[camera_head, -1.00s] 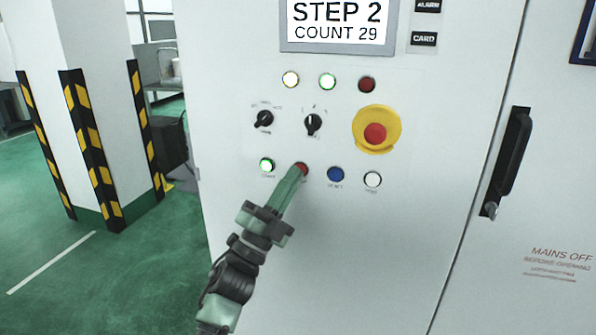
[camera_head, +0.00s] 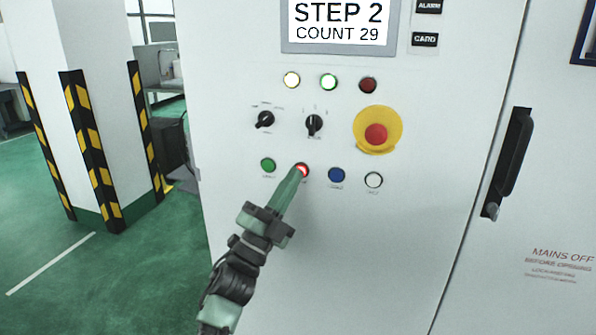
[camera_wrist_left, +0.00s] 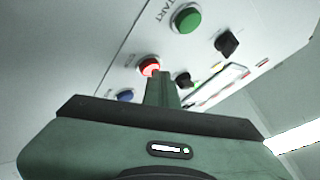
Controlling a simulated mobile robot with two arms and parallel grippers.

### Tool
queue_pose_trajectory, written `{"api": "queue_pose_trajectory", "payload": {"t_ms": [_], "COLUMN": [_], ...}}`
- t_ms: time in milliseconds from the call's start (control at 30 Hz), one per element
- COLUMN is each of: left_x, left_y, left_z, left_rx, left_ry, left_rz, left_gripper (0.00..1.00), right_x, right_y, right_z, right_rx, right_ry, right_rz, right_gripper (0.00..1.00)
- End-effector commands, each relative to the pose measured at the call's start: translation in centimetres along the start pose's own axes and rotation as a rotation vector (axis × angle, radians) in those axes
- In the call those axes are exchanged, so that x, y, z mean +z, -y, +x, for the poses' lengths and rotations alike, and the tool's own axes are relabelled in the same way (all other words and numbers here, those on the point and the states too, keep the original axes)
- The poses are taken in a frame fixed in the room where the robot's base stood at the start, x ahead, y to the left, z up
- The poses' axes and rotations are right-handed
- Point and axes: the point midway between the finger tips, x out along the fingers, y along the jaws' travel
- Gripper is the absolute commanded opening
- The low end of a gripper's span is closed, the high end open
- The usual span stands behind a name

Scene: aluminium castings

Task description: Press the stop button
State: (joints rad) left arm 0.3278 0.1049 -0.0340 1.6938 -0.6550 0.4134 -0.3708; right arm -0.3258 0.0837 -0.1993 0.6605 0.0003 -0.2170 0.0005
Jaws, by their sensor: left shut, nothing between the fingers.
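The red stop button (camera_head: 302,169) is in the lower row of the panel, between the green and blue buttons, and is lit red. It also shows lit in the left wrist view (camera_wrist_left: 149,66). My left gripper (camera_head: 300,176) is shut and empty, with its fingertips at the red button, covering its lower part. Whether the tips touch it is hard to tell, as they hide the contact. The green start button (camera_head: 268,165) is unlit; it shows large in the wrist view (camera_wrist_left: 187,18). My right gripper is out of view.
On the panel are a blue button (camera_head: 336,175), a white button (camera_head: 373,180), two black selector knobs (camera_head: 313,124) and a red emergency button on yellow (camera_head: 376,134). A display (camera_head: 338,24) reads STEP 2, COUNT 29. A black door handle (camera_head: 508,160) is at right.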

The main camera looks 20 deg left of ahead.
Motion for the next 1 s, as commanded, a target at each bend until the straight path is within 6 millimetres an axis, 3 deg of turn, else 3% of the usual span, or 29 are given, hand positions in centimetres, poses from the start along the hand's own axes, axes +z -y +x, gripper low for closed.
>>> {"api": "queue_pose_trajectory", "payload": {"t_ms": [567, 1000], "left_x": [-0.9, -3.0], "left_y": [0.2, 2.5], "left_z": [-1.1, -3.8], "left_rx": [0.0, 0.001], "left_ry": [-0.001, -0.001], "left_rz": [-0.001, -0.002], "left_gripper": [0.0, 0.0], "right_x": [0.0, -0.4], "right_y": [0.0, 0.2], "right_z": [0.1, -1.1], "right_rx": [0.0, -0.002], "right_ry": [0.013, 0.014], "right_rz": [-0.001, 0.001], "right_gripper": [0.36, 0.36]}}
